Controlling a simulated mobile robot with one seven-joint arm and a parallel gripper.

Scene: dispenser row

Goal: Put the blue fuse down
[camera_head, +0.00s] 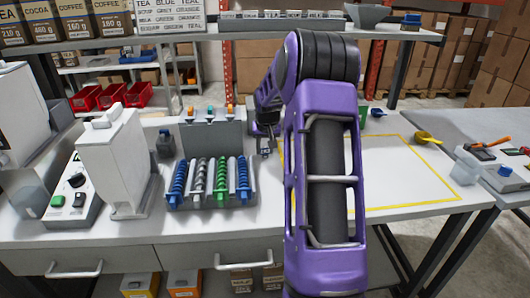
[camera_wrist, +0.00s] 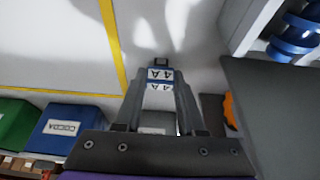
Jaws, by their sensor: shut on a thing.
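My gripper (camera_head: 266,146) hangs over the white table, just right of the coil rack, in the head view. In the wrist view my gripper (camera_wrist: 160,92) is shut on a small fuse (camera_wrist: 160,74) with a dark end and a white-and-blue label reading 4 A. The fuse lies between the fingertips with pale table surface behind it. I cannot tell whether it touches the table. In the head view the fuse is too small to make out. A yellow outline (camera_head: 437,175) marks an area of the table to the right, partly behind my arm.
A rack of blue, grey and green coils (camera_head: 209,184) stands left of my gripper. A white machine (camera_head: 114,160) stands farther left. A blue box marked COCOA (camera_wrist: 62,128) and a green box (camera_wrist: 14,122) show in the wrist view. A yellow scoop (camera_head: 424,136) lies right; the outlined area looks mostly clear.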

